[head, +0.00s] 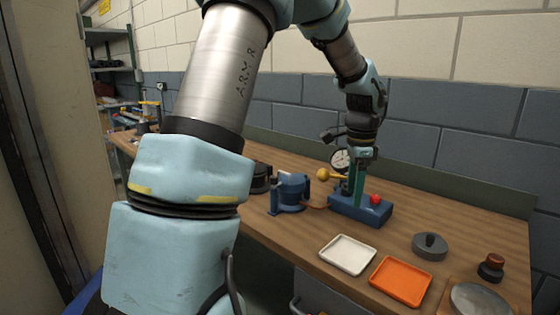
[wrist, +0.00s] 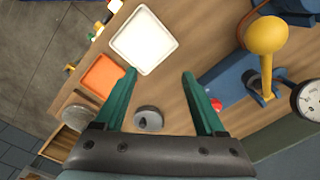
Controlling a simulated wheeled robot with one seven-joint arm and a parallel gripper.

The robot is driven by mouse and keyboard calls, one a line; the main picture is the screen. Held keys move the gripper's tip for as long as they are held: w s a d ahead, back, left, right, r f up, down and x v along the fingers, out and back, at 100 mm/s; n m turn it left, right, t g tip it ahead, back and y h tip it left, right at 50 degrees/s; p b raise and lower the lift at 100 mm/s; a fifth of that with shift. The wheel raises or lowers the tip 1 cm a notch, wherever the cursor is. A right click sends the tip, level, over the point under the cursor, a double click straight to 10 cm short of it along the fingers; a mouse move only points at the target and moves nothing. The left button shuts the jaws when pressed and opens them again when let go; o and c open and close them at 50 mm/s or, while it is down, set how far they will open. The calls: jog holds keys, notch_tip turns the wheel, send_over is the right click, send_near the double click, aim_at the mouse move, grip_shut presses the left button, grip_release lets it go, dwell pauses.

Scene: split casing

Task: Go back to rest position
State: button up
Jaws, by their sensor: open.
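My gripper (head: 360,172) hangs at the end of my arm over the back of the bench, by the blue gauge stand in the head view. In the wrist view my gripper (wrist: 158,76) has its two green fingers spread wide, with nothing between the tips. The blue stand (head: 375,213) has a red knob, a yellow ball lever and a round dial (head: 341,158). In the wrist view the blue stand (wrist: 222,84) lies right of the fingers. My gripper partly hides the stand in the head view; contact cannot be told.
A white tray (head: 347,254) and an orange tray (head: 401,280) lie along the bench front, both apparently empty. A grey round part (head: 430,247), a dark brown-topped piece (head: 491,268) and a grey disc (head: 478,300) stand right. A blue fixture (head: 290,194) stands left of the stand.

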jog(key=s+a+f+n, duration=0.1)
jog(key=s+a+n, duration=0.3)
jog(key=a, duration=0.4)
jog(key=s+a+f+n, duration=0.1)
jog(key=s+a+n, duration=0.3)
jog(key=a+n, duration=0.3)
jog(key=s+a+f+n+t, duration=0.1)
jog(key=s+a+n, duration=0.2)
jog(key=a+n, duration=0.3)
jog(key=a, duration=0.4)
jog(key=shift+s+f, duration=0.35)
jog(key=shift+s, duration=0.05)
